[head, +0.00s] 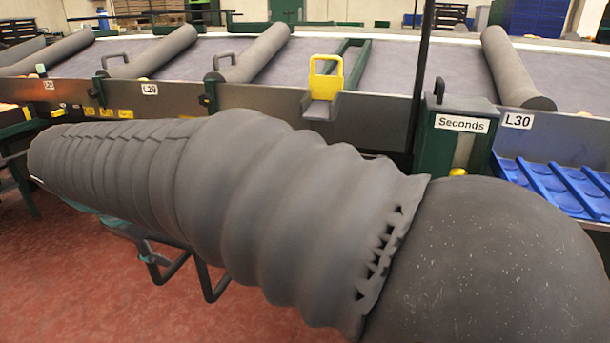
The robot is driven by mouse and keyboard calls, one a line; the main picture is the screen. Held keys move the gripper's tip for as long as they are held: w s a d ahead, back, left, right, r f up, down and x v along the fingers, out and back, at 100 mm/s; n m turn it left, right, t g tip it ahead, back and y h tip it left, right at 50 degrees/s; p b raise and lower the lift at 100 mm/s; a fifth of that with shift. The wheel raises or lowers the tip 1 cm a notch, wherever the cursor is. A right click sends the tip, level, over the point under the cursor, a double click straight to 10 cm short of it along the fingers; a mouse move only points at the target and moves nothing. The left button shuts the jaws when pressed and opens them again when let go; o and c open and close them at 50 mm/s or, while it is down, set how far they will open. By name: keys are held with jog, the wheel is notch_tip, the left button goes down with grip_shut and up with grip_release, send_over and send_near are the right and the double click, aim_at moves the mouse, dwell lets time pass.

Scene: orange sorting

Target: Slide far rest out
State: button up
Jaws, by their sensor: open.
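My arm in its dark ribbed sleeve crosses the picture from the lower right to the far left and hides much of what lies behind it. My gripper does not show. I cannot tell for certain which thing is the far rest. Below my arm, dark bent bars (206,282) and a teal-green piece (112,224) show in part over the floor; the rest of them is hidden. On the far side of the belt edge, a green frame (352,66) stands behind a yellow handle (325,79).
A grey belt (390,75) with dark slanted rollers (515,68) runs across the back. A dark green box labelled Seconds (452,138) stands before it, with a blue tray (560,187) to its right. Red floor (80,290) is open at lower left.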

jog(key=shift+r, duration=0.1)
notch_tip(320, 180, up, 7)
jog(key=p, duration=0.6)
jog(key=shift+p, duration=0.3)
